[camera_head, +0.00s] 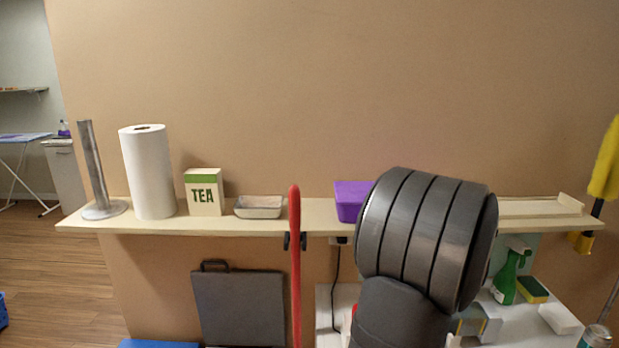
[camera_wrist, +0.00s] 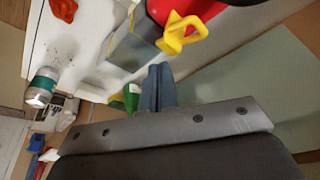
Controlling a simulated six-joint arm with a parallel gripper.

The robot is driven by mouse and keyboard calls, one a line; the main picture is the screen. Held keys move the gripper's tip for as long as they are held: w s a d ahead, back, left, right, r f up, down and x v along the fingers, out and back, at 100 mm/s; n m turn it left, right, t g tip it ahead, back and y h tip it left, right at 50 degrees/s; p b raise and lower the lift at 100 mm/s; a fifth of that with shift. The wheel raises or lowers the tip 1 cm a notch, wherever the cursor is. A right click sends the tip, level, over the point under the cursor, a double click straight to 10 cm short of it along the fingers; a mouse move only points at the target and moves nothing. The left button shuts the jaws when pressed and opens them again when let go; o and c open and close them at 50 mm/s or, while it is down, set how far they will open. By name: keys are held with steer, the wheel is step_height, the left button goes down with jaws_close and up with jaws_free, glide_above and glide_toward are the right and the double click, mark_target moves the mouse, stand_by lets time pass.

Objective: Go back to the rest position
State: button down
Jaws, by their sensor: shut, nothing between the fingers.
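My gripper (camera_wrist: 158,72) shows in the wrist view with its two blue-grey fingers together, shut and empty. In the wrist view, a yellow part (camera_wrist: 184,33) on a red object lies just beyond the fingertips; I cannot tell the gap between them. In the head view my dark grey arm stands in front of the right half of the shelf (camera_head: 265,226). The gripper is not visible there, and the arm hides part of the shelf and what is behind it.
On the shelf stand a metal holder (camera_head: 92,170), a paper roll (camera_head: 148,175), a tea box (camera_head: 203,193), a metal tray (camera_head: 258,207) and a purple box (camera_head: 351,201). A red pole (camera_head: 295,265) rises in front. A green spray bottle (camera_head: 507,278) and sponge (camera_head: 532,289) sit lower right.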

step_height(320, 180, up, 6)
steer(key=d, duration=0.1)
steer(key=f, duration=0.4)
steer(key=a+f, duration=0.1)
steer(key=f, duration=0.2)
steer(key=shift+a+f, duration=0.1)
step_height(320, 180, up, 8)
steer(key=s+a+f+n+t+h, duration=0.1)
steer(key=s+a+n+h, duration=0.1)
steer(key=a+n, duration=0.6)
steer(key=s+a+f+n+t+h, duration=0.1)
steer(key=s+a+f+n+h, duration=0.1)
steer(key=s+a+n, duration=0.3)
steer(key=shift+a+n+h, duration=0.6)
steer(key=shift+a+n, duration=0.9)
steer(key=shift+n, duration=1)
steer(key=shift+d, duration=0.1)
steer(key=w+d+r+m+g+y, duration=0.1)
steer(key=w+d+m+y, duration=0.1)
steer(key=d+m, duration=0.5)
steer(key=w+d+r+m+g+y, duration=0.1)
steer(key=w+d+m+y, duration=0.1)
steer(key=w+d+m, duration=0.2)
steer(key=shift+w+d+r+m+y, duration=0.3)
steer(key=shift+d+m, duration=1.45)
steer(key=shift+m, duration=1.15)
